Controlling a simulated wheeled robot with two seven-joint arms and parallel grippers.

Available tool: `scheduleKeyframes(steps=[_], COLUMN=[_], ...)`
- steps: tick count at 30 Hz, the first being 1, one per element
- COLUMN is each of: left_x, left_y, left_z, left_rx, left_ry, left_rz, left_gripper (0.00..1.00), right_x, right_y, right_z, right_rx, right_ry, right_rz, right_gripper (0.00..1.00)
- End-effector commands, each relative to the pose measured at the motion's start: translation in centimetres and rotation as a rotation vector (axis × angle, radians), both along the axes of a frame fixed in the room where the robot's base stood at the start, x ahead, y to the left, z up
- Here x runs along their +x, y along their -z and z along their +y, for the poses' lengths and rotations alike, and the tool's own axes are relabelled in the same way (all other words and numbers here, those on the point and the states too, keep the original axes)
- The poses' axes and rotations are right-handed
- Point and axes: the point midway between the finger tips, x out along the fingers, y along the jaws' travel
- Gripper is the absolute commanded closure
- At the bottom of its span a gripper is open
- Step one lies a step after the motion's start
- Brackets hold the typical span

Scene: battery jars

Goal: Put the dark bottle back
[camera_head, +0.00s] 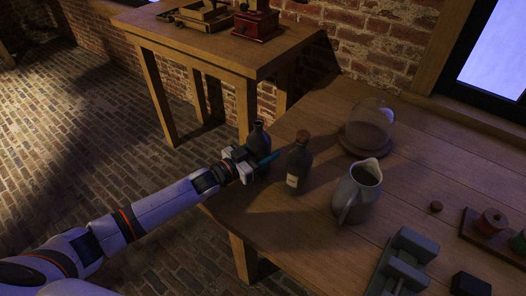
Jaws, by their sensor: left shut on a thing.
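A dark bottle (259,136) with an open, narrow neck is upright at the left edge of the near table. My left gripper (256,163) reaches in from the left and is shut on this bottle, low on its body. The gripper hides the bottle's lower part, so I cannot tell whether its base touches the table. A second dark bottle (299,163), with a brown stopper and a pale label, stands just to the right, apart from the held one. My right gripper is not in view.
On the near table (290,232) are a grey jug (357,192), a glass dome (373,122) on a round wooden base, a grey metal device (404,262) and a spool (491,222). A higher table (215,52) with a red box (255,24) stands behind. The near table's front left is clear.

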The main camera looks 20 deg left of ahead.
Motion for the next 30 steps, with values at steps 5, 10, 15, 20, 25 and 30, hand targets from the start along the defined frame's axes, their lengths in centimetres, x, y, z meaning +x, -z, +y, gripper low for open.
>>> scheduleKeyframes(steps=[5, 10, 15, 20, 25, 30], left_x=[0.0, 0.0, 0.0, 0.0, 0.0, -1.2], left_y=[0.1, 0.3, 0.5, 0.5, 0.4, 0.4], left_z=[0.0, 0.0, 0.0, 0.0, 0.0, 0.8], left_rx=[0.0, -0.001, 0.001, 0.001, 0.001, 0.002], left_ry=[0.001, 0.001, 0.0, 0.0, 0.0, 0.0], left_rz=[-0.004, -0.003, -0.001, -0.001, -0.001, 0.003], left_gripper=[0.74, 0.74, 0.26, 0.19, 0.19, 0.19], right_x=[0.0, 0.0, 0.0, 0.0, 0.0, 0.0], right_y=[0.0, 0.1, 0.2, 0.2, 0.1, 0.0], right_z=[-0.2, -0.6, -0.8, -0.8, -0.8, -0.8], right_rx=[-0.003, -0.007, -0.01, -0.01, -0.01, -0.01], right_ry=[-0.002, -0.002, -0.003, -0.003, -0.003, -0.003], right_rz=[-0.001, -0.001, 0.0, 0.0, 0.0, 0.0], right_gripper=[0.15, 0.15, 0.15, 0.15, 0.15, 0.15])
